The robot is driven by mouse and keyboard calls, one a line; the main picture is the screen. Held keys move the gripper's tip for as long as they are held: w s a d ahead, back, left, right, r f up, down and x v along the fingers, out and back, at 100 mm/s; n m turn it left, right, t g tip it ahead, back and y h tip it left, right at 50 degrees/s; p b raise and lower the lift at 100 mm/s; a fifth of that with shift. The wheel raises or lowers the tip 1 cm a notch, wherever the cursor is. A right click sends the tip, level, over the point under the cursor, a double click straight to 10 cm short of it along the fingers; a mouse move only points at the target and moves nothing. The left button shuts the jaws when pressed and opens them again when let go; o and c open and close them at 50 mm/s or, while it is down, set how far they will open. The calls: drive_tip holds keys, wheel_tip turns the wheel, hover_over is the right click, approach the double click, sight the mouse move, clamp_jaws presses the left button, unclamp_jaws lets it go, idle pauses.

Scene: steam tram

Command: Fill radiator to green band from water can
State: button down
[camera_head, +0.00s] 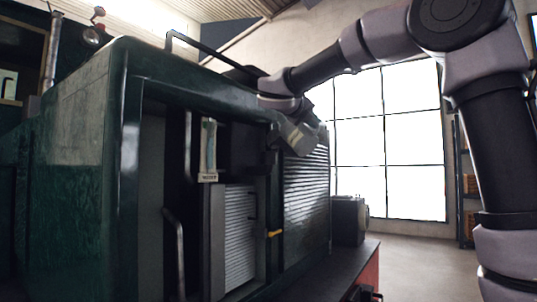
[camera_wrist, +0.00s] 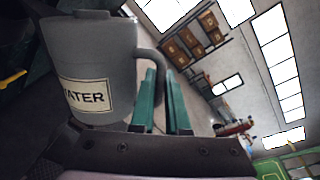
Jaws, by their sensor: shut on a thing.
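The grey water can (camera_wrist: 95,55), with a pale label reading "WATER", fills the left of the wrist view. Its handle lies between the teal fingers of my gripper (camera_wrist: 162,80), which is shut on it. In the head view my gripper (camera_head: 298,137) is beside the green tram body (camera_head: 85,150), near its right front corner. I cannot make out the can clearly there. A pale upright gauge (camera_head: 208,150) with a small label below stands in the tram's open front. It shows some green near its top, but its level is too small to read. A slatted panel (camera_head: 240,240) sits lower.
A yellow lever (camera_head: 274,233) sticks out right of the slatted panel. A louvred side (camera_head: 306,190) and a dark box (camera_head: 348,218) on the ledge are further right. A dark rail (camera_head: 215,52) crosses above the tram top. Floor near the window is clear.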

drive_tip(key=shift+r, duration=0.15)
drive_tip(key=shift+w+a+r+n, duration=0.1)
drive_tip(key=shift+a+r+n, duration=0.1)
drive_tip(key=shift+r, duration=0.15)
drive_tip(key=shift+w+a+r+n, duration=0.1)
drive_tip(key=shift+r+n, duration=0.1)
drive_tip(key=shift+r, duration=0.15)
idle(1.4)
drive_tip(key=shift+s+d+f+m, duration=0.2)
drive_tip(key=shift+f+m, duration=0.1)
drive_tip(key=shift+f, duration=0.1)
drive_tip(key=shift+w, duration=0.1)
idle(0.6)
drive_tip(key=shift+w+a+r+n, duration=0.15)
drive_tip(key=shift+r+n, duration=0.1)
drive_tip(key=shift+r, duration=0.15)
drive_tip(key=shift+w+a+r+n, duration=0.1)
drive_tip(key=shift+a+r+n, duration=0.05)
drive_tip(key=shift+r+n, duration=0.15)
idle(0.6)
drive_tip(key=shift+s+d+f+m, duration=0.15)
drive_tip(key=shift+s+f+m, duration=0.05)
drive_tip(key=shift+f+m, duration=0.15)
drive_tip(key=shift+f, duration=0.15)
idle(0.7)
